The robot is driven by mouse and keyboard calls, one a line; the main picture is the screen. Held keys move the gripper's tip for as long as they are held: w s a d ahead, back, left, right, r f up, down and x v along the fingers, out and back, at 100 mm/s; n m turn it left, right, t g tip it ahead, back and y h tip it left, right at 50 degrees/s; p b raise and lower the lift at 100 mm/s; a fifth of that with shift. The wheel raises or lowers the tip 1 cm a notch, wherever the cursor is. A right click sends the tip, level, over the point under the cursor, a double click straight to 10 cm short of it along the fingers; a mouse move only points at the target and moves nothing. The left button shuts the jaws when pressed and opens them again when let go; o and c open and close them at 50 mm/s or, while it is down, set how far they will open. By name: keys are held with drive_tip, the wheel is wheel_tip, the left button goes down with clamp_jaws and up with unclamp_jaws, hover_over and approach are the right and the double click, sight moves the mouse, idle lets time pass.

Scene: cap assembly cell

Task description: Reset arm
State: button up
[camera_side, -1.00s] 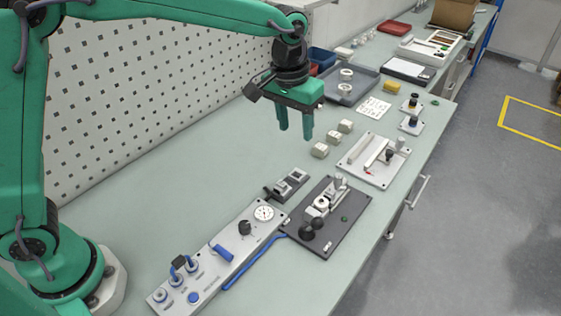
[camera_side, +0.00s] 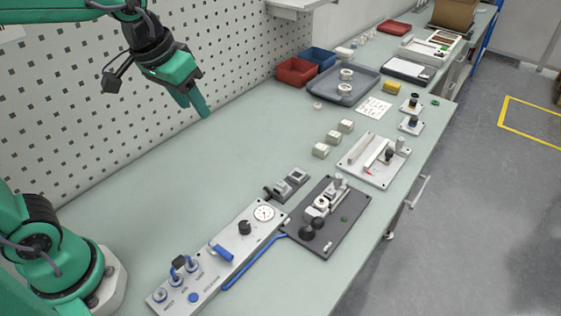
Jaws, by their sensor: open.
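My gripper (camera_side: 195,104) is at the upper left of the view, above the far side of the bench and in front of the pegboard. It is tilted, with its green fingers pointing down and to the right. It is open, and nothing shows between the fingers. It is clear of the bench top (camera_side: 200,170) and of everything standing on it.
A grey panel (camera_side: 215,258) with a gauge, knobs and blue handle lies at the front. A dark fixture plate (camera_side: 335,228) and a light fixture plate (camera_side: 374,160) lie right of it. Red (camera_side: 296,72) and blue bins stand behind. The bench middle is clear.

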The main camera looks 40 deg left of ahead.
drive_tip(key=s+a+f+t, duration=0.1)
drive_tip(key=s+a, duration=0.3)
drive_tip(key=s, duration=0.5)
drive_tip(key=shift+s+a+f+t+y, duration=0.3)
drive_tip(key=shift+s+f, duration=0.05)
drive_tip(key=shift+f, duration=0.5)
drive_tip(key=shift+c, duration=0.5)
